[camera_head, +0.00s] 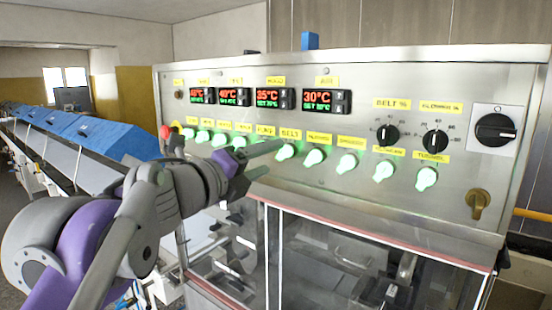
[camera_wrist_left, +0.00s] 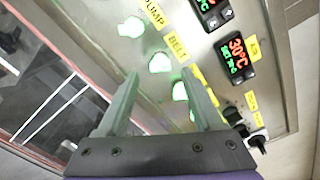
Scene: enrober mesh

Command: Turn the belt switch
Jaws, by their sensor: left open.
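The belt switch (camera_head: 285,152) is a green-lit knob under the yellow BELT label (camera_head: 290,133) on the steel control panel. It also shows in the left wrist view (camera_wrist_left: 159,63), between the two fingertips in the picture. My left gripper (camera_head: 272,158) is open, its grey fingers pointing at the panel just beside the belt switch in the head view. In the wrist view its fingers (camera_wrist_left: 157,76) are spread with nothing held. I cannot tell whether either finger touches the knob. My right gripper is not in view.
Neighbouring green-lit switches (camera_head: 315,158) stand close on the same row. Above are red and green temperature displays (camera_head: 323,100). Black dials (camera_head: 435,141) and a large rotary switch (camera_head: 495,129) are at the right. Below is a glazed cabinet (camera_head: 350,265). A red button (camera_head: 165,132) is at the left.

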